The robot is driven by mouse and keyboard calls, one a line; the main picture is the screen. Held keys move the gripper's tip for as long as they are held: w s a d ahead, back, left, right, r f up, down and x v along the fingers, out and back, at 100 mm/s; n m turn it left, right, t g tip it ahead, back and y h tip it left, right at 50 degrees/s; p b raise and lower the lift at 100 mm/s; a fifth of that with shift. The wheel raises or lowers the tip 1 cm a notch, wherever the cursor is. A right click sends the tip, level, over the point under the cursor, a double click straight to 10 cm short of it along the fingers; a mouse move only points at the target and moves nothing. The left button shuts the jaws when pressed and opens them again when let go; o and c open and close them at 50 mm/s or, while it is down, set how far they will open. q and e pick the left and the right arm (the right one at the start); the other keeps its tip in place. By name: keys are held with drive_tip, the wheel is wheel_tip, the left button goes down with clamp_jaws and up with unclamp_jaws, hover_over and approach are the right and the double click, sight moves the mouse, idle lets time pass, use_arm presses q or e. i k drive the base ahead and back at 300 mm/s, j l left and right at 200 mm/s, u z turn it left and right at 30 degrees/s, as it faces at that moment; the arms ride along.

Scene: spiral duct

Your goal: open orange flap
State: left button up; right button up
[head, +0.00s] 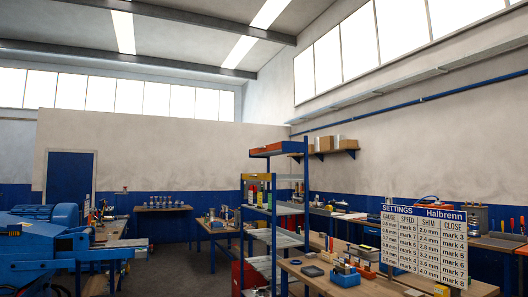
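No orange flap can be made out for certain in the head view. A blue machine (55,255) stands at the lower left, cut off by the picture's edge, and an orange flap on it cannot be picked out. An orange-red strip (268,149) shows at the top of a blue shelf rack (305,200), but I cannot tell whether it is a flap. Neither of my grippers is in view.
A workbench (340,287) with small boxes and a settings sign (424,245) fills the lower right. Other benches line the back wall (165,208). A blue door (69,179) is at the left. Dark open floor lies between the machine and the rack.

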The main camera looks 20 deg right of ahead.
sight(278, 145)
drive_tip(key=i+l+z, duration=0.1)
drive_tip(key=i, duration=1.85)
drive_tip(key=i+l+z, duration=0.1)
drive_tip(key=i, duration=1.9)
drive_tip(key=i+j+z, duration=0.1)
drive_tip(key=i, duration=1.85)
